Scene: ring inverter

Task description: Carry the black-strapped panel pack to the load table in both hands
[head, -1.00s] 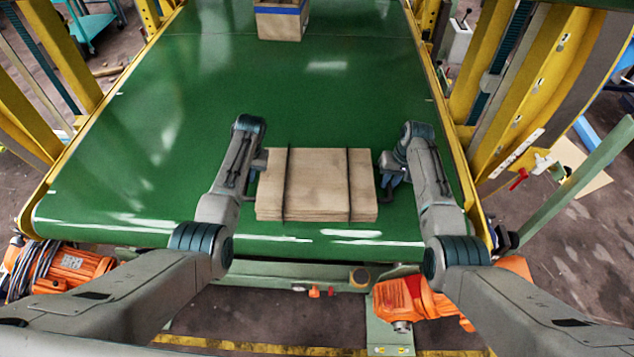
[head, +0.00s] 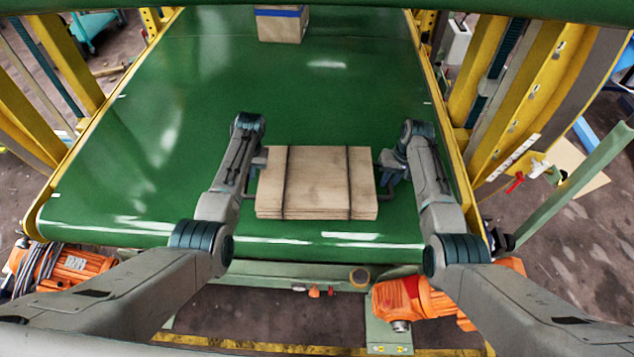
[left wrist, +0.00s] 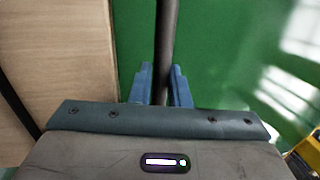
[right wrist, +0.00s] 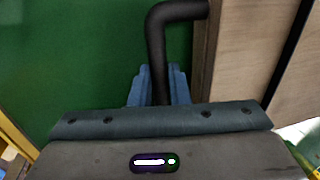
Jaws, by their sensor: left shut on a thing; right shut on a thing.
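The panel pack (head: 318,184) is a flat stack of pale wooden boards with two black straps, near the front of the green belt. Dark bar handles stand out from its left and right sides. My left gripper (head: 254,174) is at the left side, shut on a dark handle, which runs between its blue fingers in the left wrist view (left wrist: 165,85). My right gripper (head: 391,172) is shut on the bent right handle, also seen in the right wrist view (right wrist: 160,85). The pack looks level; I cannot tell whether it touches the belt. No load table can be made out.
The green conveyor belt (head: 200,100) is clear around the pack. A box with a blue band (head: 281,25) stands at its far end. Yellow frame posts (head: 515,90) flank the belt. Orange motors (head: 405,298) sit below its front edge. A green beam (head: 330,6) crosses the top.

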